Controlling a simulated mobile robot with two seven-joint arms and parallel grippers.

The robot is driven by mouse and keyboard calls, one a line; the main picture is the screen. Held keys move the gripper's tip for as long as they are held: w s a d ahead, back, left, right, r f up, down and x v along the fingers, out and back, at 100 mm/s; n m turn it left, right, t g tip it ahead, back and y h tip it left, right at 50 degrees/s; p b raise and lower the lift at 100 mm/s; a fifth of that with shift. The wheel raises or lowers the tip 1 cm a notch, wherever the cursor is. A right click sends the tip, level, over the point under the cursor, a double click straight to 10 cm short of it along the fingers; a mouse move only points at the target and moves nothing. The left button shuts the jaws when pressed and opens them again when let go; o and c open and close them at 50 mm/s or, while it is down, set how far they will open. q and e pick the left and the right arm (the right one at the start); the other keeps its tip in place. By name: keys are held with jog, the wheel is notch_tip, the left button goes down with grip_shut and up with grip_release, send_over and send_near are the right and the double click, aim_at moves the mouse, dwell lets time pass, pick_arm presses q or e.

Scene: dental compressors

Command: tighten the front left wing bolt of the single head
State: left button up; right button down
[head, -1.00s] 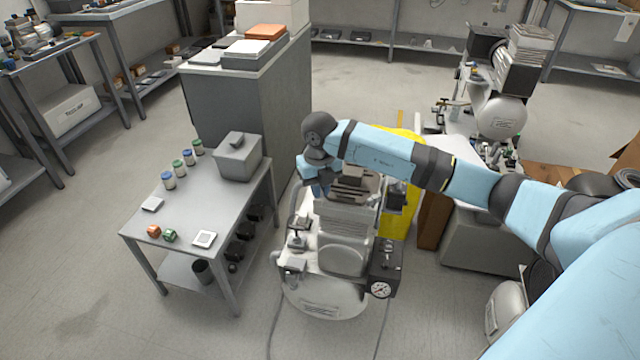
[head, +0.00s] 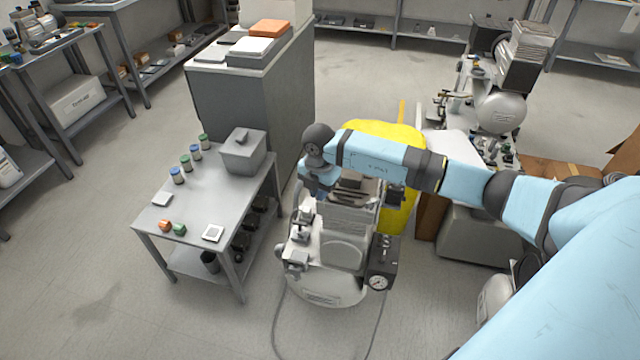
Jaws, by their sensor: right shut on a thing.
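The compressor with the single head (head: 343,228) stands on the floor at the centre of the head view, with a white tank (head: 325,292) below. My right arm reaches over it from the right, its wrist bent down at the head's left side. My right gripper (head: 316,196) is small and partly hidden by my wrist, at the left part of the head. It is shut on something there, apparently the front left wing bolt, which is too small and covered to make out. My left gripper is not in view.
A grey side table (head: 190,215) with jars and a grey box (head: 243,151) stands close on the left. A tall cabinet (head: 250,95) is behind it. A pressure gauge (head: 377,283) sits at the compressor's front right. A yellow object (head: 398,215) stands behind.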

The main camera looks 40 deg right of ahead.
jog(key=m+p, duration=0.1)
jog(key=m, duration=0.1)
jog(key=m+p, duration=0.2)
jog(key=shift+w+r+m, duration=0.1)
jog(key=shift+w+m, duration=0.1)
jog(key=shift+m, duration=0.2)
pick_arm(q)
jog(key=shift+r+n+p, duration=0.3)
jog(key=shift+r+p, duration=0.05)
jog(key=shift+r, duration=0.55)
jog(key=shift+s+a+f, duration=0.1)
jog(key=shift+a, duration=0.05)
pick_arm(e)
jog(key=shift+m, duration=0.4)
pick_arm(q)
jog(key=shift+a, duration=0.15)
pick_arm(e)
jog(key=c, duration=1.5)
grip_release()
jog(key=shift+o, duration=0.2)
jog(key=shift+r, duration=0.35)
pick_arm(q)
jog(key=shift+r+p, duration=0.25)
jog(key=shift+p, duration=0.15)
pick_arm(e)
notch_tip(320, 180, up, 13)
